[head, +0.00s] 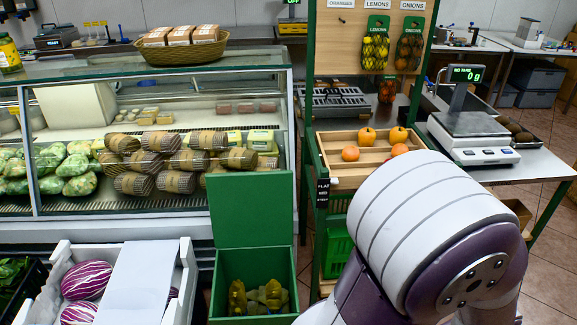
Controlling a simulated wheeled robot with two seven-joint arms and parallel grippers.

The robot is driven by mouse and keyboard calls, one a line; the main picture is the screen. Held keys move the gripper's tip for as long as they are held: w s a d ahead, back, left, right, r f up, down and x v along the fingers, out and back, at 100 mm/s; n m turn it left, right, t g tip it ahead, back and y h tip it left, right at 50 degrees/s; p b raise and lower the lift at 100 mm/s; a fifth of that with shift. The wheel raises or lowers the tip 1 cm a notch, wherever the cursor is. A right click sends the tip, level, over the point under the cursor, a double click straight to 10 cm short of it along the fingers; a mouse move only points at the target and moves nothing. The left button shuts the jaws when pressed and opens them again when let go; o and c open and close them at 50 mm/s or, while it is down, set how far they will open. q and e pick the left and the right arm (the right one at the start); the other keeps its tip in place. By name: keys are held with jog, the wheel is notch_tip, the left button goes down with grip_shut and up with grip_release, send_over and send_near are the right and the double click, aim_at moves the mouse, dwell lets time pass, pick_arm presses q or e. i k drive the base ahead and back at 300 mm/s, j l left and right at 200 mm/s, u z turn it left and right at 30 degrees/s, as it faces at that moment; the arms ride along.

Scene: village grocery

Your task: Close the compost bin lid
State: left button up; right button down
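The green compost bin (253,263) stands on the floor at the bottom centre, in front of the glass display counter. Its green lid (250,208) is open and stands upright at the bin's back edge. Several yellow-green scraps (268,294) lie inside the open bin; the bin's lower part is cut off by the picture edge. A large white and purple link of my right arm fills the lower right, to the right of the bin. Neither of my grippers shows.
A white crate (187,270) with purple-striped vegetables stands just left of the bin. A green-framed stand (311,150) with a wooden fruit tray (342,175) rises right of the lid. A scale (470,130) sits on the metal table at right.

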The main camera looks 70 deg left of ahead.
aim_at(255, 208)
jog(key=i+j+u, duration=0.1)
jog(key=i+u, duration=0.15)
jog(key=u, duration=0.15)
jog(key=i+u, duration=0.25)
jog(key=u, duration=0.2)
jog(key=i+l+u, duration=0.1)
jog(key=i+u, duration=0.15)
jog(key=u, duration=0.15)
jog(key=i+l+u, duration=0.15)
jog(key=u, duration=0.25)
jog(key=i+l, duration=0.05)
